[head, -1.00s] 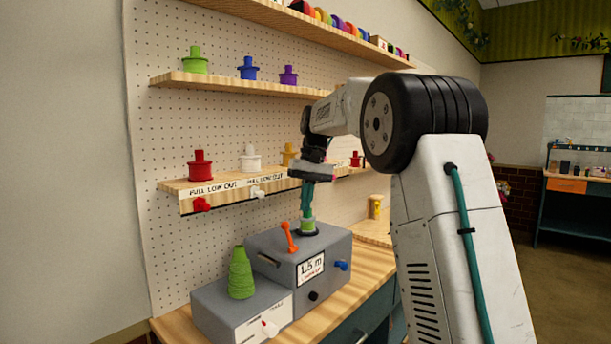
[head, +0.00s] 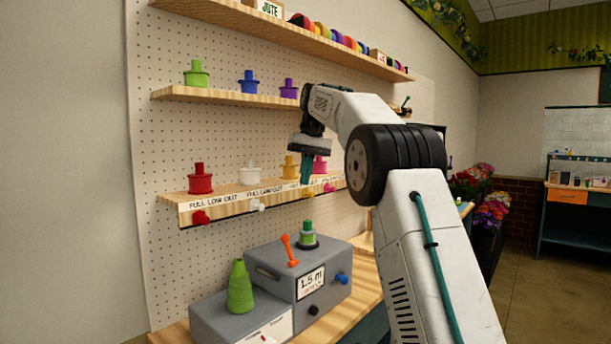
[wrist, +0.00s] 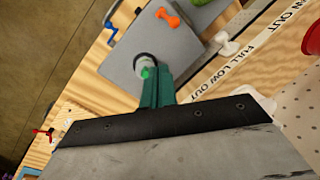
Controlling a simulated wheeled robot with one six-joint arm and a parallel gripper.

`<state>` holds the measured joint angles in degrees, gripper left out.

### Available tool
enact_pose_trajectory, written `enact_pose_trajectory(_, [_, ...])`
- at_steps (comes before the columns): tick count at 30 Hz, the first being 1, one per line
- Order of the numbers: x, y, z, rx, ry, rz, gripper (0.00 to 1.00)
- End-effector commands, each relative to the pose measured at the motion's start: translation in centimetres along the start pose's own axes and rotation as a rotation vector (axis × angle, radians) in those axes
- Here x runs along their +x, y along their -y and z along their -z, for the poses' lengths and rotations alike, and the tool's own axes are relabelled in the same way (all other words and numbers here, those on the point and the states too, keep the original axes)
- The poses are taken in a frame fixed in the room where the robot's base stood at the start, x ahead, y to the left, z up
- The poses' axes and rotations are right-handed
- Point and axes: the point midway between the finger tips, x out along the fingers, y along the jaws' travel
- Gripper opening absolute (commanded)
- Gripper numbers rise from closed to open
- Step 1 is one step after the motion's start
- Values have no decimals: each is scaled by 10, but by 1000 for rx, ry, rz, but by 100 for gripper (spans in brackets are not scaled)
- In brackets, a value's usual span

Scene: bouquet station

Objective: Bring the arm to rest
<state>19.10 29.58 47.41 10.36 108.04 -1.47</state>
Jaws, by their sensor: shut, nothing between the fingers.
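My gripper (head: 306,170) hangs pointing down in front of the lower shelf (head: 240,202), with its teal fingers shut and nothing between them. In the head view it is above the grey machine (head: 325,262), clear of the green spool (head: 308,234) that stands on the machine's top. In the wrist view my gripper (wrist: 156,88) shows its fingers together, and the green spool (wrist: 146,71) appears just beyond their tips. My arm is bent, raised over the bench.
Red (head: 200,180), white (head: 249,172) and other spools stand on the lower shelf close to my gripper. An orange lever (head: 289,250) and a green cone of twine (head: 240,288) stand on the grey machine units. Flowers (head: 485,205) are at the right.

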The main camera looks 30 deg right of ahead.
Motion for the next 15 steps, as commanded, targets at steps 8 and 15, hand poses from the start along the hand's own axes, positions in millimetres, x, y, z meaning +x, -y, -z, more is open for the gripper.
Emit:
enact_pose_trajectory(8, [0, 0, 0, 0, 0, 0, 0])
enact_pose_trajectory(15, [35, -10, 13, 24, -4, -12, 0])
